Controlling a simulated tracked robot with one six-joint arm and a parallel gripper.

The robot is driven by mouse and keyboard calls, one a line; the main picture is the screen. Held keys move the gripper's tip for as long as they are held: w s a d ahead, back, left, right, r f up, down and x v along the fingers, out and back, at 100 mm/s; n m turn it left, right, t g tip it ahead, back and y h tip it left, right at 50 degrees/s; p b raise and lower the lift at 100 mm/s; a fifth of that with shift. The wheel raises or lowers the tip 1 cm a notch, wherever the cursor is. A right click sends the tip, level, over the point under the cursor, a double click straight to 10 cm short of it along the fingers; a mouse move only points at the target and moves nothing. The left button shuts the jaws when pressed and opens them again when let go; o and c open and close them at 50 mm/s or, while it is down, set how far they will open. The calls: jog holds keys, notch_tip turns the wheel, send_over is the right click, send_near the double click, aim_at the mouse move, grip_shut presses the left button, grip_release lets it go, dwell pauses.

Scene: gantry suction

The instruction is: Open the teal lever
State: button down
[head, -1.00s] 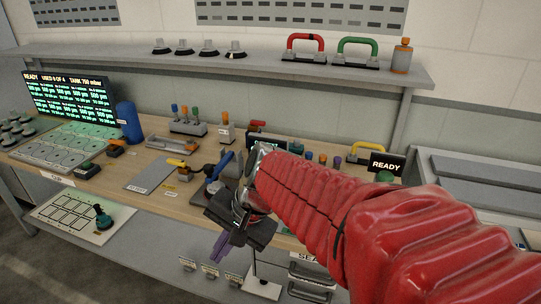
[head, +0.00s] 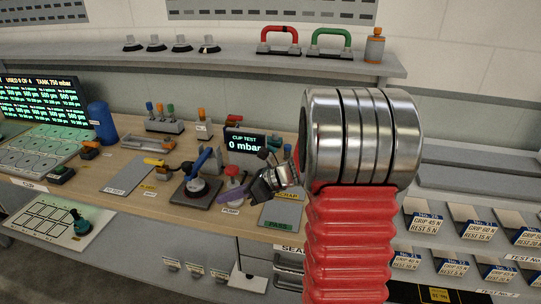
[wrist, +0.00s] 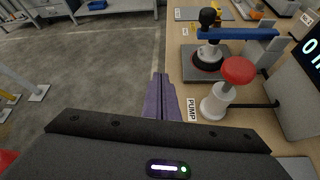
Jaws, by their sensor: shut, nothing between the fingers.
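The red-topped pump (wrist: 238,72) and the blue-armed clip test stand (wrist: 250,34) are close to my fingers on the bench. The display (head: 247,144) reads 0 mbar. A blue cylinder (head: 102,123) stands at the left. Open floor (wrist: 90,70) lies in front of the bench.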

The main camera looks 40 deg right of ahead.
jog(key=w+d+f+m+t, duration=0.1)
jog(key=d+m+t, duration=0.1)
jog(key=d+m, duration=0.2)
jog(key=w+d+f+m+t+h, duration=0.1)
jog(key=w+d+m+t, duration=0.1)
jog(key=d+m, duration=0.2)
jog(key=w+d+f+m+t+h, duration=0.1)
jog(key=w+d+m+t, duration=0.1)
jog(key=d+m, duration=0.2)
jog(key=shift+d+f+m, duration=0.15)
jog(key=shift+d, duration=0.75)
jog(key=shift+d+f+m, duration=0.1)
jog(key=shift+d+m, duration=0.05)
jog(key=shift+d, duration=0.7)
jog(key=d+m+t+h, duration=0.1)
jog(key=d+m+h, duration=0.1)
jog(key=d+m, duration=0.1)
jog(key=d+f+m+t+h, duration=0.1)
jog(key=d+m+h, duration=0.1)
jog(key=d+m, duration=0.2)
jog(key=d+f+m+t+h, duration=0.1)
jog(key=d+m, duration=0.3)
jog(key=d, duration=0.2)
jog(key=shift+w+d+f+t+h, duration=0.1)
jog(key=shift+w+d+t+h, duration=0.05)
jog(key=shift+w+t+h, duration=0.2)
jog(key=shift+s+d, duration=0.1)
jog(key=shift+s, duration=0.05)
